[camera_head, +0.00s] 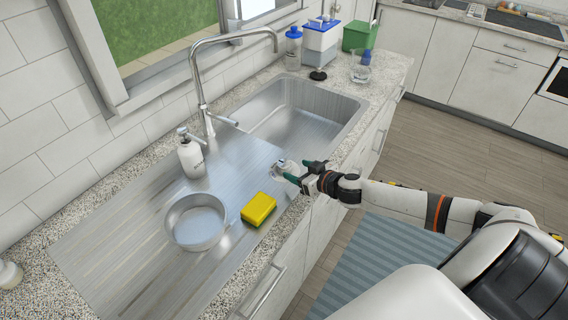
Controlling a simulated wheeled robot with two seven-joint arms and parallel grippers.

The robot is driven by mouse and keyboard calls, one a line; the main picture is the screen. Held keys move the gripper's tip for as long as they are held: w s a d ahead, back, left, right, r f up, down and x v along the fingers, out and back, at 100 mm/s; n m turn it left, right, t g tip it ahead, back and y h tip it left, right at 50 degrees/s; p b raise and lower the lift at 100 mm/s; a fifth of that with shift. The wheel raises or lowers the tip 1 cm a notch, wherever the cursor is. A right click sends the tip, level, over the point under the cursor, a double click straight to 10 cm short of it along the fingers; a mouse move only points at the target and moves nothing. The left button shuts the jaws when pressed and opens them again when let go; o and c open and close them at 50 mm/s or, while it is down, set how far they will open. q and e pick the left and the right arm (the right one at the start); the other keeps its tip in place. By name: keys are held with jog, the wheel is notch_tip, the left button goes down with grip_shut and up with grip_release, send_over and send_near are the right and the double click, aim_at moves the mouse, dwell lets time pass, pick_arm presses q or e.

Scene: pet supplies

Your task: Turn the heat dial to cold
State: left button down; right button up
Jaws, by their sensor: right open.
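No heat dial can be clearly made out in the head view. The tall metal faucet (202,95) stands behind the sink, with a small lever (229,122) sticking out to the right at its base. My right gripper (287,170) is open over the front edge of the metal sink surround, right of the yellow sponge and apart from the faucet. A small pale, see-through shape shows at its fingers; I cannot tell whether it is a separate object. My left gripper is not in view.
The sink basin (300,112) is empty. A round metal bowl (197,221), a yellow sponge (258,209) and a white soap bottle (191,156) stand on the drainboard. A glass jug (361,72) and a blue-lidded container (320,42) stand at the back.

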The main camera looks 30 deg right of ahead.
aim_at(289, 166)
jog(key=x, duration=0.7)
jog(key=shift+w+a+p, duration=0.1)
jog(key=shift+w+p, duration=0.05)
jog(key=shift+p, duration=0.15)
jog(key=shift+c, duration=0.5)
jog(key=c, duration=0.9)
